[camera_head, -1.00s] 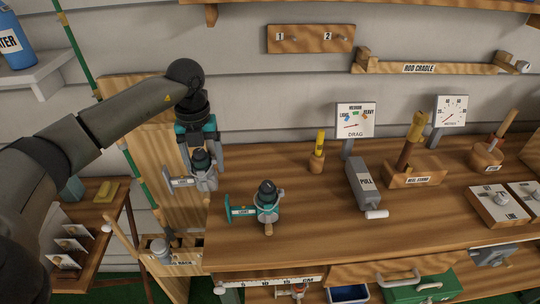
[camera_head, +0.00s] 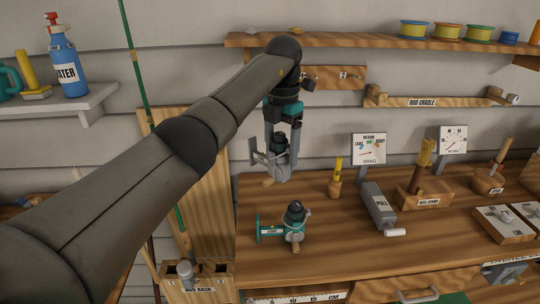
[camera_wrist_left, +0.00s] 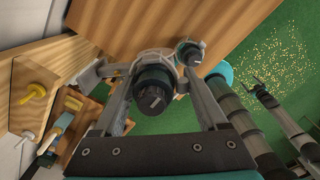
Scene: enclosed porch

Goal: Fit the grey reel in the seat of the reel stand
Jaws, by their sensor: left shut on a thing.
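My left gripper (camera_head: 280,140) is shut on the grey reel (camera_head: 281,160), pointing down, with the reel between its fingers. The reel has a dark round knob, a grey body and a flat grey foot to the left. It appears raised over the left rear part of the workbench. The left wrist view shows the reel's dark knob (camera_wrist_left: 153,88) between the fingers. The wooden reel stand (camera_head: 427,200), with its label in front and an upright post, stands on the bench to the right, apart from the gripper. Its seat is not clearly shown.
A teal-footed reel (camera_head: 295,222) sits on the bench in front of the held reel. A rod cradle (camera_head: 440,101) hangs behind.

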